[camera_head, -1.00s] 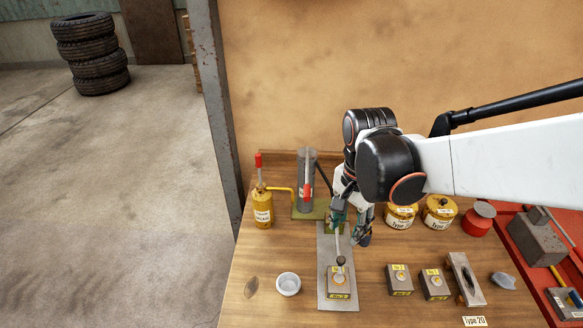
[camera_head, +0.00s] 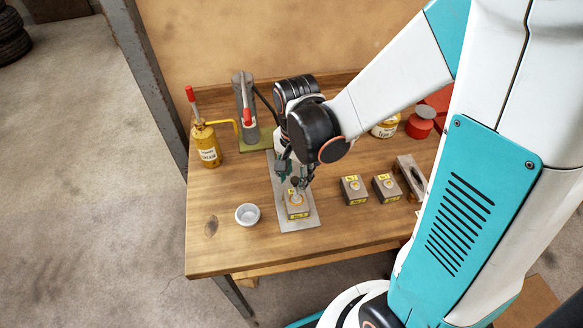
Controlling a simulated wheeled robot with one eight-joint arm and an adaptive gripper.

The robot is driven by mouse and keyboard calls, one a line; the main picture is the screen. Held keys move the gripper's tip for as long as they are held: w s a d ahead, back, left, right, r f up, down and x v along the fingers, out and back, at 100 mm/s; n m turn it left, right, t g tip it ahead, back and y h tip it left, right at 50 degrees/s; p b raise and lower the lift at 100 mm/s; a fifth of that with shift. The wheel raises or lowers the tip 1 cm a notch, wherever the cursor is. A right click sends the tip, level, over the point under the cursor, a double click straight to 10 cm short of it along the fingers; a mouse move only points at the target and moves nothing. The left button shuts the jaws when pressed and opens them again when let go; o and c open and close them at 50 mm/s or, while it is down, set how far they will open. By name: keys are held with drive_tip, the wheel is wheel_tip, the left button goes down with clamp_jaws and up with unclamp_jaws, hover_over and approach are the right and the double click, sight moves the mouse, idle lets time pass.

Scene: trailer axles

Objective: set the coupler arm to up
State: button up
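A grey block with a yellow label (camera_head: 297,211) stands on a grey metal plate (camera_head: 302,226) on the wooden bench. My gripper (camera_head: 301,183) points down just above and behind this block, near a small dark knob on its top. The fingers overlap the knob in the picture, and I cannot tell whether they touch or hold it. The coupler arm cannot be made out clearly; the gripper hides the area above the block.
A white bowl (camera_head: 247,214) is left of the plate. Two similar blocks (camera_head: 354,190) (camera_head: 386,188) are to the right. The bench's front left is clear.

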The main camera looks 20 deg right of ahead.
drive_tip(key=shift+c, duration=0.5)
clamp_jaws()
drive_tip(key=shift+r, duration=0.1)
